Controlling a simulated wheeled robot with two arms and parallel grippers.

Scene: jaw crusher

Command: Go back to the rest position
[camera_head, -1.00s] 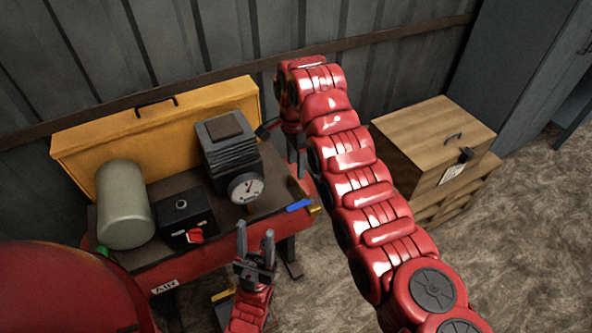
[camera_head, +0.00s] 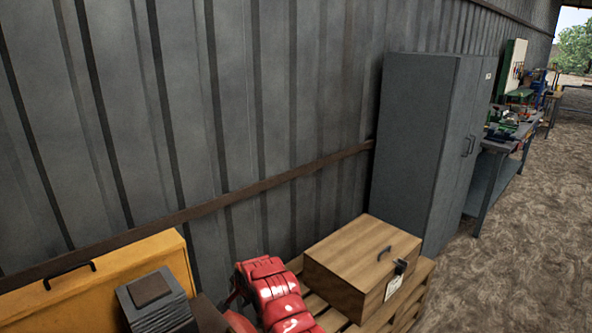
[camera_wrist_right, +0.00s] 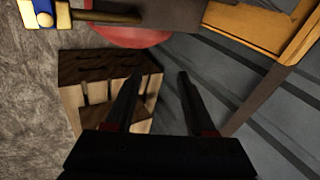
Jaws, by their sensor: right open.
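My right arm shows at the bottom of the head view as a stack of red links. Its gripper is out of sight there. In the right wrist view, my right gripper (camera_wrist_right: 160,74) has two dark fingers spread apart with nothing between them. The fingers point over a wooden slatted thing (camera_wrist_right: 75,68) and the grey corrugated wall (camera_wrist_right: 215,90). My left gripper is in neither current view.
A yellow case (camera_head: 120,262) and a grey finned machine (camera_head: 158,305) are at the lower left. A wooden box (camera_head: 350,265) sits on pallets (camera_head: 412,290) right of my arm. A grey cabinet (camera_head: 415,140) stands behind it. Open floor (camera_head: 500,280) lies to the right.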

